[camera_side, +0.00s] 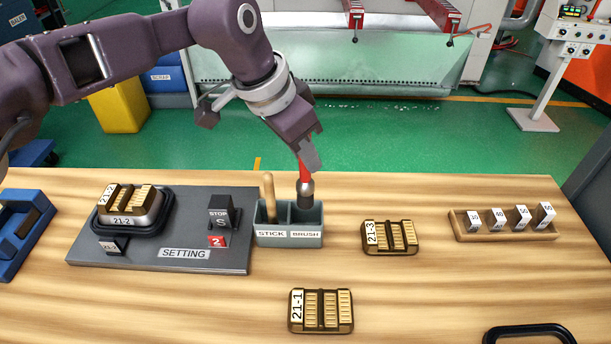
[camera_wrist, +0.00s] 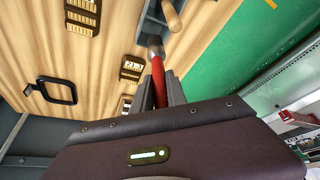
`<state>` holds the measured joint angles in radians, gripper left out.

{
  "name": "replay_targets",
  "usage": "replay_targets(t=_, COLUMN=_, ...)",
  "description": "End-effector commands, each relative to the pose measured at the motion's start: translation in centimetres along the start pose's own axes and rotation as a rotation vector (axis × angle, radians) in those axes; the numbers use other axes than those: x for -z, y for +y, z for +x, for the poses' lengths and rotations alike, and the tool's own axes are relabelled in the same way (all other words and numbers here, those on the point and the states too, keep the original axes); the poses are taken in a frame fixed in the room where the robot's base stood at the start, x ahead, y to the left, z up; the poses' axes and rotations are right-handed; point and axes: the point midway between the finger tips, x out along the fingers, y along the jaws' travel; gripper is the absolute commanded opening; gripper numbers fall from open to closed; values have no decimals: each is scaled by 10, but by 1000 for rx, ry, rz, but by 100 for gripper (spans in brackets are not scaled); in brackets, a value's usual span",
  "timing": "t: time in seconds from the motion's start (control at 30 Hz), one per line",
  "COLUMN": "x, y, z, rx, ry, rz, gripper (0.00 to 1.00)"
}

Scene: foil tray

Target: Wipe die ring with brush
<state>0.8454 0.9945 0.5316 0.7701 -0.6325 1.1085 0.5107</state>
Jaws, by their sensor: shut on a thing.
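The brush (camera_side: 306,190) has a red handle and a grey metal collar. My gripper (camera_side: 308,158) is shut on the red handle above the holder. In the wrist view the brush (camera_wrist: 157,76) runs between the fingers. A black ring-like frame (camera_side: 165,218) surrounds the metal tray marked 21-2 (camera_side: 148,207) on the SETTING plate (camera_side: 235,256). Another black ring (camera_side: 530,329) lies at the front right, partly cut off; it shows whole in the wrist view (camera_wrist: 72,98).
A wooden stick (camera_side: 268,196) stands in the STICK compartment beside the brush. Blocks 21-3 (camera_side: 390,238) and 21-1 (camera_side: 321,311) lie right and in front. A wooden rack (camera_side: 505,231) holds several small blocks. Dark STOP block (camera_side: 221,212) stands on the plate. Table between is clear.

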Motion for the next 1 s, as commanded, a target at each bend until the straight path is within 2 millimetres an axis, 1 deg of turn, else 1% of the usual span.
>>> replay_targets(t=0.07, x=0, y=-14, z=-8, rx=10, ry=2, rz=-23, gripper=0)
replay_targets(t=0.17, x=-9, y=-45, z=-16, rx=30, ry=2, rz=-78, gripper=0)
replay_targets(t=0.2, x=-14, y=-61, z=-19, rx=40, ry=4, rz=-107, gripper=0)
replay_targets(t=0.27, x=-24, y=-88, z=-25, rx=58, ry=6, rz=-153, gripper=0)
replay_targets(t=0.3, x=-32, y=-106, z=-29, rx=72, ry=7, rz=-186, gripper=0)
replay_targets(t=0.37, x=-46, y=-135, z=-37, rx=92, ry=9, rz=-239, gripper=0)
replay_targets(t=0.4, x=-57, y=-155, z=-42, rx=107, ry=10, rz=-277, gripper=0)
replay_targets(t=0.47, x=-77, y=-186, z=-52, rx=132, ry=10, rz=-336, gripper=0)
replay_targets(t=0.5, x=-92, y=-205, z=-59, rx=148, ry=11, rz=-378, gripper=0)
replay_targets(t=0.57, x=-116, y=-234, z=-70, rx=174, ry=11, rz=-439, gripper=0)
replay_targets(t=0.6, x=-134, y=-251, z=-77, rx=190, ry=10, rz=-479, gripper=0)
replay_targets(t=0.67, x=-161, y=-274, z=-89, rx=215, ry=9, rz=-536, gripper=0)
replay_targets(t=0.7, x=-178, y=-287, z=-96, rx=231, ry=7, rz=-571, gripper=0)
replay_targets(t=0.8, x=-217, y=-311, z=-112, rx=263, ry=5, rz=-643, gripper=0)
replay_targets(t=0.83, x=-227, y=-316, z=-115, rx=271, ry=4, rz=-660, gripper=0)
replay_targets(t=0.9, x=-245, y=-324, z=-122, rx=286, ry=2, rz=-692, gripper=0)
replay_targets(t=1.0, x=-260, y=-330, z=-128, rx=299, ry=0, rz=-717, gripper=0)
